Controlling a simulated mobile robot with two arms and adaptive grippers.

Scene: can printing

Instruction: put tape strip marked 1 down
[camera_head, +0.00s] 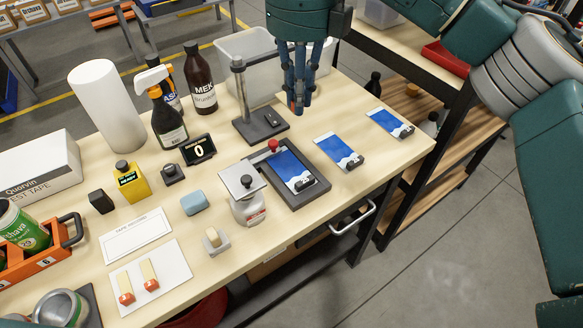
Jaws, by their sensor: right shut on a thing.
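My right gripper (297,108) points down above the far part of the table, near the black stand. Two pale strips with orange-red ends, a left one (124,284) and a right one (149,273), lie side by side on a white card (172,255) at the front left. My left gripper is not in view.
A black stand (259,126) stands below the gripper. A dark fixture (312,188) holds a blue printed sheet; two similar sheets lie right of it. Tall bottles (200,82), a spray bottle (168,122) and a white roll (106,105) stand behind. Some tabletop (375,185) is bare at right.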

